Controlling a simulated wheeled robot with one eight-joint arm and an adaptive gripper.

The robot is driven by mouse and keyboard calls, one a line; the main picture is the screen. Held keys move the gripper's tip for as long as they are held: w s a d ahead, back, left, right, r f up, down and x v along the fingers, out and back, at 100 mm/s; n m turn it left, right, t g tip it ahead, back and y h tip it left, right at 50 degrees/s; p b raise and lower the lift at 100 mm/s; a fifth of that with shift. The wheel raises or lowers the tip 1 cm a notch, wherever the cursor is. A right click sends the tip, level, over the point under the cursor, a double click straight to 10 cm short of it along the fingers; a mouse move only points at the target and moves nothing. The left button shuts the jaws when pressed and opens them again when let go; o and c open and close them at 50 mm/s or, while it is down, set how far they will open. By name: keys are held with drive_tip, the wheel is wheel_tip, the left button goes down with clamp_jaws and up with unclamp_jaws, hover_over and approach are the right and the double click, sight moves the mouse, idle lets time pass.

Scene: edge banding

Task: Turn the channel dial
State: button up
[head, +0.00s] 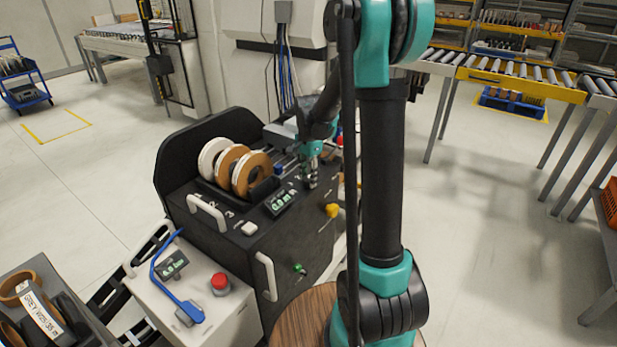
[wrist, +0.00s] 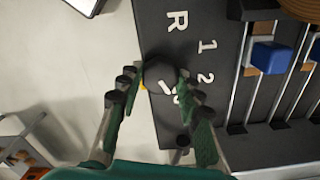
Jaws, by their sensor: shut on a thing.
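The channel dial (wrist: 160,72) is a round black knob with a white mark on it, at the edge of a black panel in the wrist view. The white labels R (wrist: 177,21), 1 (wrist: 207,46) and 2 (wrist: 206,78) stand to its right; another label by the right finger is partly hidden. My gripper (wrist: 157,77) has its two fingers on opposite sides of the dial and is shut on it. In the head view my gripper (head: 311,181) reaches down to the top of the black machine (head: 205,239), and the dial is mostly hidden there.
White and brown banding reels (head: 229,163) stand on the machine, left of my gripper. A blue block (wrist: 268,57) sits on rails beside the labels. A small green display (head: 280,202), a yellow knob (head: 332,210) and a red button (head: 220,282) are nearby.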

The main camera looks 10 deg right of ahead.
drive_tip(key=shift+m, duration=0.5)
drive_tip(key=o, duration=1.2)
drive_tip(key=shift+c, duration=0.2)
wheel_tip(320, 180, up, 12)
drive_tip(key=s+d+f+n+t, duration=0.1)
drive_tip(key=s+f+n, duration=0.5)
drive_tip(key=s, duration=0.6)
drive_tip(key=s+d+f+n+t, duration=0.2)
drive_tip(key=s+f+n, duration=0.5)
drive_tip(key=s, duration=0.5)
drive_tip(key=shift+d+f+n+t, duration=0.3)
drive_tip(key=shift+n+t, duration=0.1)
drive_tip(key=shift+t, duration=0.2)
